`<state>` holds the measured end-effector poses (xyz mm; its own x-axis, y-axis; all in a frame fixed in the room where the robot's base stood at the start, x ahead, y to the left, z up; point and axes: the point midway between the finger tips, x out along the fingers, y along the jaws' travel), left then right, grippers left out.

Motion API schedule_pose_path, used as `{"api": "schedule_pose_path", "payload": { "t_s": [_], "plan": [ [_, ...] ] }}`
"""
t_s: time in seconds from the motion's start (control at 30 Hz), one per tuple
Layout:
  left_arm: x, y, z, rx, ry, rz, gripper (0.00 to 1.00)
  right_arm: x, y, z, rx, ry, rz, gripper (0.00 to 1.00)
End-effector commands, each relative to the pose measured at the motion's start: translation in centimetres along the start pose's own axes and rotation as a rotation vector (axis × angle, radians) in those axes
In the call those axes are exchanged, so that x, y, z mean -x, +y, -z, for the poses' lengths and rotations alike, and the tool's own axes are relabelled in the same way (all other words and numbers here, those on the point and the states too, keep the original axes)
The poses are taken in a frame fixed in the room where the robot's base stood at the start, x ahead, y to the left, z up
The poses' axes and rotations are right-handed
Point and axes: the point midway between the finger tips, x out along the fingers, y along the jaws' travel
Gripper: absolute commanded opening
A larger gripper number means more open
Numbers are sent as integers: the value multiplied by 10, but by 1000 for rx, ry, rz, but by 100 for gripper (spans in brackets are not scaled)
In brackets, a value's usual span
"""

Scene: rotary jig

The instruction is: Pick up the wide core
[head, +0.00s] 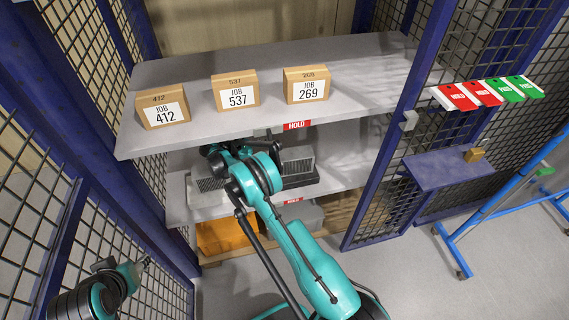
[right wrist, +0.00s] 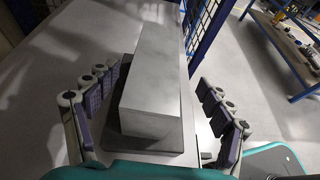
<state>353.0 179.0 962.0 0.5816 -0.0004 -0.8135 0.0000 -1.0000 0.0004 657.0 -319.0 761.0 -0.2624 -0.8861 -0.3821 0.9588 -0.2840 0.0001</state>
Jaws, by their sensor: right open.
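In the right wrist view, a long pale grey block (right wrist: 152,80), seemingly the wide core, lies on a thin darker plate (right wrist: 150,145). My right gripper (right wrist: 160,98) is open, with its fingers on either side of the block and visible gaps between. In the head view, a grey block (head: 298,156) lies on the middle shelf (head: 345,177), partly behind my right arm. My right gripper (head: 228,152) is over that shelf, under the top one. My left arm is at the lower left; its gripper (head: 128,268) is small and unclear.
The top shelf (head: 210,125) holds three cartons labelled JOB 412 (head: 162,108), JOB 537 (head: 236,92) and JOB 269 (head: 306,86). An orange bin (head: 222,237) sits below. Blue posts and mesh enclose the sides.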

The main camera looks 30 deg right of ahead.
Motion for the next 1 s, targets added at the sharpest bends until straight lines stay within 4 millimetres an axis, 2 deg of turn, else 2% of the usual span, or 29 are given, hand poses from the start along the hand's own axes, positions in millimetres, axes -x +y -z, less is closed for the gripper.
{"api": "schedule_pose_path", "payload": {
  "t_s": [0.17, 0.47, 0.73, 1.0],
  "plan": [
    [-1, 0, -1, 0, 0, 0, 40, -5, 0, 0, -1, 0, 2, 81],
    [-11, 0, -8, 0, 0, 0, 40, -34, 2, 1, -1, 0, 2, 81],
    [-28, 0, -20, 0, 0, 0, 40, -74, 6, 1, -1, 0, 2, 81],
    [-28, 0, -20, 0, 0, 0, 40, -78, 6, -2, 0, 0, 0, 81]
  ]
}}
